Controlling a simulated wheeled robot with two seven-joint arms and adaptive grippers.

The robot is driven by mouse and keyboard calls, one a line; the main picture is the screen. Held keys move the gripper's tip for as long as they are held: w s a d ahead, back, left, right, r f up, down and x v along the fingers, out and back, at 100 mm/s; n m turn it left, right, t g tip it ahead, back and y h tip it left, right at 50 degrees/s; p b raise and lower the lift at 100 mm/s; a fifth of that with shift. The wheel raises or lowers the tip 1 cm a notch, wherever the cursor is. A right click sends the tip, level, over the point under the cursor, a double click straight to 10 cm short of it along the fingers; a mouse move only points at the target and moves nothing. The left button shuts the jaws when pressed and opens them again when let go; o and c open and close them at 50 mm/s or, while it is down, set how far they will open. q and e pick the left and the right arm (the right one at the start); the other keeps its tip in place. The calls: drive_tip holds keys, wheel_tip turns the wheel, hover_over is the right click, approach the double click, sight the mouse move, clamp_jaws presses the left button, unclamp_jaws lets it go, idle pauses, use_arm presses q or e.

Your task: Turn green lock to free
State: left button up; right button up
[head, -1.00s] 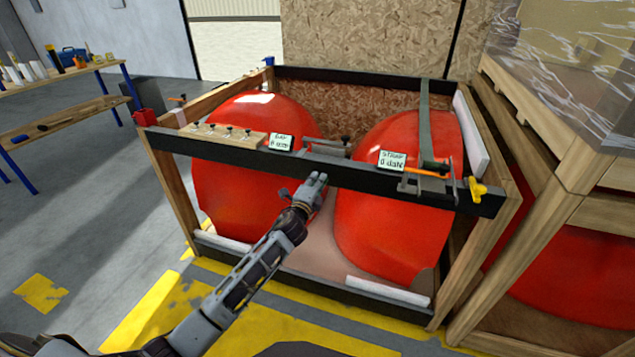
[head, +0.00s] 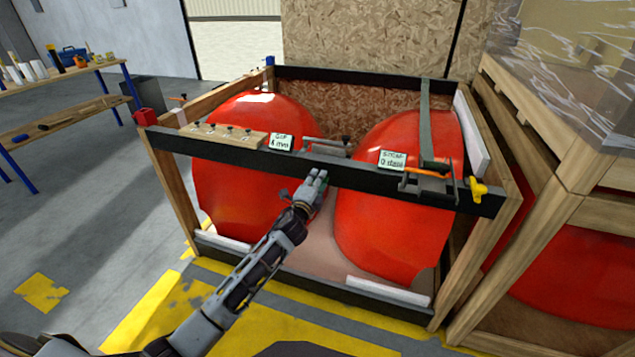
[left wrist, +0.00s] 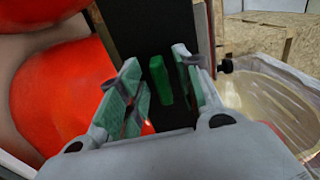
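The green lock (left wrist: 160,80) is a small upright green block on the dark front beam (left wrist: 133,35), seen in the left wrist view. My left gripper (left wrist: 155,85) is open, with one finger on each side of the lock and gaps visible beside it. In the head view my left gripper (head: 318,178) is at the middle of the black front beam (head: 355,179) of the crate and hides the lock there. My right gripper is in neither view.
Two red nosecones (head: 238,190) sit in the wooden-framed crate. Small display cards (head: 280,142), a metal clamp (head: 325,145), a strap (head: 425,120) with an orange lever and a yellow knob (head: 478,190) are along the beam. A wrapped crate stands at right.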

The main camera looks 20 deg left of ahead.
use_arm(q)
drive_tip(key=s, duration=1.2)
drive_tip(key=shift+a, duration=0.2)
idle(0.5)
idle(0.5)
